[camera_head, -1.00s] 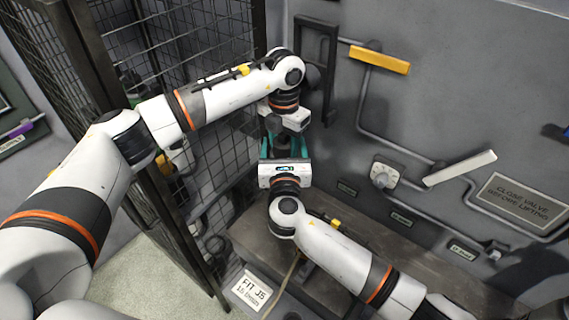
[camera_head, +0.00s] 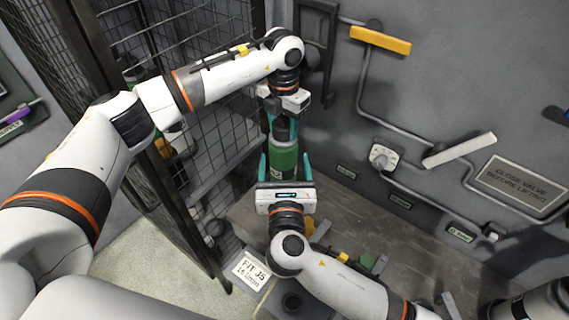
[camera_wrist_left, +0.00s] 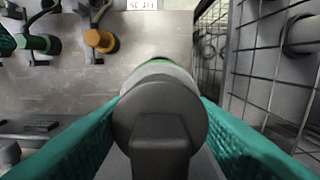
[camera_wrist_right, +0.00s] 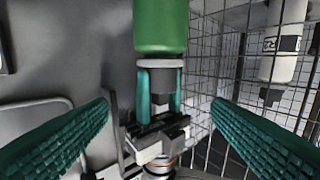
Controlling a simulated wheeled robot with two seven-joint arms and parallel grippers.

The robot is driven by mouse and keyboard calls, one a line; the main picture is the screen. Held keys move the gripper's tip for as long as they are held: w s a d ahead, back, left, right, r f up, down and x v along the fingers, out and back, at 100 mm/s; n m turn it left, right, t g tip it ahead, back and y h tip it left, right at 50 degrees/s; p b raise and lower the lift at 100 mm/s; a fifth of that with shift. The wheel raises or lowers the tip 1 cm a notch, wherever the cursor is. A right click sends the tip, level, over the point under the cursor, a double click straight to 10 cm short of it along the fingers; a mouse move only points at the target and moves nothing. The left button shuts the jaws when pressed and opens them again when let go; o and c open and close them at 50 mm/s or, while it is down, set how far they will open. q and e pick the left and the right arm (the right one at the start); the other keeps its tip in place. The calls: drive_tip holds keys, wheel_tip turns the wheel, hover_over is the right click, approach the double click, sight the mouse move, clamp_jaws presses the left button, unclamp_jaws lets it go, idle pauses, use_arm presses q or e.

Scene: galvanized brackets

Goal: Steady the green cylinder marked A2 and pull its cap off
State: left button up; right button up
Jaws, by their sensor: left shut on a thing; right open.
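The green cylinder (camera_head: 284,157) is upright in the head view, with a dark cap (camera_head: 282,130) at its top. A dark label partly shows low on the cylinder; its marking is hard to read. My left gripper (camera_head: 283,134) comes from above, shut on the cap, which fills the space between its fingers in the left wrist view (camera_wrist_left: 158,110). The cylinder (camera_wrist_right: 160,25) shows at the top of the right wrist view, pale collar and cap below it. My right gripper (camera_head: 285,160) is open, its fingers apart on both sides of the cylinder in the head view. The cylinder's base is hidden.
A mesh cage (camera_head: 215,130) stands close on the left. A grey wall with a yellow handle (camera_head: 380,40) and pipes is behind. The bench (camera_head: 345,215) below bears orange (camera_wrist_left: 98,40) and green (camera_wrist_left: 40,43) fittings. A white capped bottle (camera_wrist_right: 284,40) is beyond the mesh.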

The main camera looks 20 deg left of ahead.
sight(289, 178)
drive_tip(key=shift+w+f, duration=0.1)
drive_tip(key=shift+f, duration=0.25)
drive_tip(key=c, duration=0.5)
drive_tip(key=f+g, duration=0.1)
drive_tip(key=f, duration=0.1)
drive_tip(key=w+d+f+n+y, duration=0.1)
drive_tip(key=f, duration=0.2)
drive_tip(key=f+n+g, duration=0.1)
drive_tip(key=f, duration=0.1)
drive_tip(key=shift+w+d+f+g+y, duration=0.2)
drive_tip(key=shift+f+g+y, duration=0.1)
drive_tip(key=shift+y, duration=0.1)
drive_tip(key=c, duration=0.9)
drive_tip(key=d+f, duration=0.1)
drive_tip(key=f, duration=0.1)
drive_tip(key=f+n+g+y, duration=0.1)
drive_tip(key=f, duration=0.1)
drive_tip(key=d+f+g, duration=0.1)
drive_tip(key=f, duration=0.1)
drive_tip(key=shift+d+f+n+y, duration=0.3)
drive_tip(key=shift+n+y, duration=0.1)
clamp_jaws()
drive_tip(key=shift+r+x, duration=0.25)
drive_tip(key=shift+x, duration=0.9)
drive_tip(key=shift+r+x, duration=0.25)
drive_tip(key=shift+x, duration=0.95)
drive_tip(key=shift+w+a, duration=0.4)
use_arm(q)
drive_tip(key=shift+r, duration=0.15)
drive_tip(key=shift+r, duration=2.35)
